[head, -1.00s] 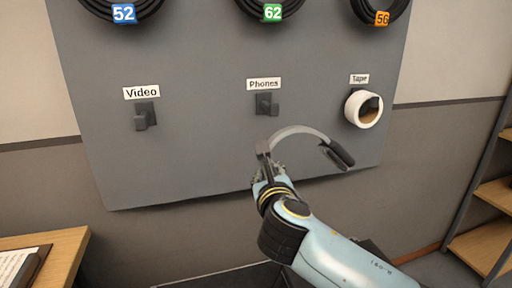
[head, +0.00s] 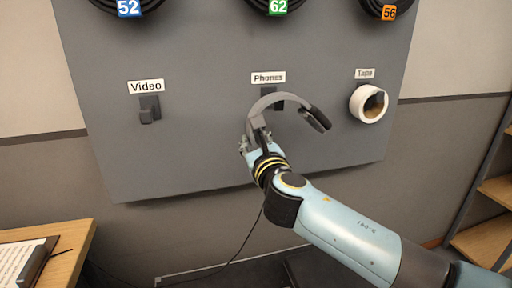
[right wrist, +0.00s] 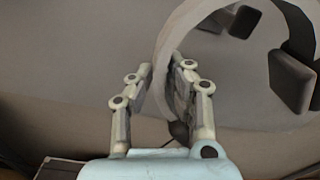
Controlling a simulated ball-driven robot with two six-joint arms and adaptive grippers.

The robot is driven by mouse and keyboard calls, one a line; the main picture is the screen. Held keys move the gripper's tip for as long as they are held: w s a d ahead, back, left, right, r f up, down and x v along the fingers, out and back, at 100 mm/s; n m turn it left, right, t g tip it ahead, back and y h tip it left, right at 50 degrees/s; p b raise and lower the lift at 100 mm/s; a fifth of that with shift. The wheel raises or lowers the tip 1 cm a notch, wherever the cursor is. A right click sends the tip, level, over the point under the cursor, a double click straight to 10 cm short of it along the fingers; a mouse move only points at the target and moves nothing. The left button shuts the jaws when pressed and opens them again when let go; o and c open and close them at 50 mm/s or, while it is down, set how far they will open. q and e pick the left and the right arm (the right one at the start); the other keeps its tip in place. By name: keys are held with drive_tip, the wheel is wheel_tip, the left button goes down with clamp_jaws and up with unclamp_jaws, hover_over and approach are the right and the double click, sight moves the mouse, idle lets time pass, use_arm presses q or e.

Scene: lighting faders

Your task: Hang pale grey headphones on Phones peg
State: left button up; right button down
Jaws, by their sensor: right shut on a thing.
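The pale grey headphones (head: 268,101) are held up in front of the grey board, band arched upward, with a dark ear cup (head: 317,118) at the right end. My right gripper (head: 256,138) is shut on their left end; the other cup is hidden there. The Phones peg (head: 279,93) is dark and sits under its white label (head: 268,77), partly covered by the band. I cannot tell whether band and peg touch. In the right wrist view the band (right wrist: 168,50) curves up beside the fingers (right wrist: 160,82). My left gripper is out of view.
The Video peg (head: 149,109) to the left is empty. A white tape roll (head: 369,103) hangs on the right under the Tape label. Coiled cables (head: 275,5) hang along the top. A wooden desk (head: 62,262) stands lower left, shelves (head: 497,192) at right.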

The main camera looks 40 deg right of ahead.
drive_tip(key=shift+b+x, duration=0.55)
drive_tip(key=shift+x, duration=1.4)
drive_tip(key=shift+b+x, duration=0.75)
drive_tip(key=shift+x, duration=1.1)
drive_tip(key=shift+f+b, duration=0.55)
drive_tip(key=shift+f, duration=0.6)
drive_tip(key=shift+s+f, duration=0.1)
drive_tip(key=shift+f, duration=0.1)
drive_tip(key=c, duration=1.2)
unclamp_jaws()
drive_tip(key=shift+r, duration=0.1)
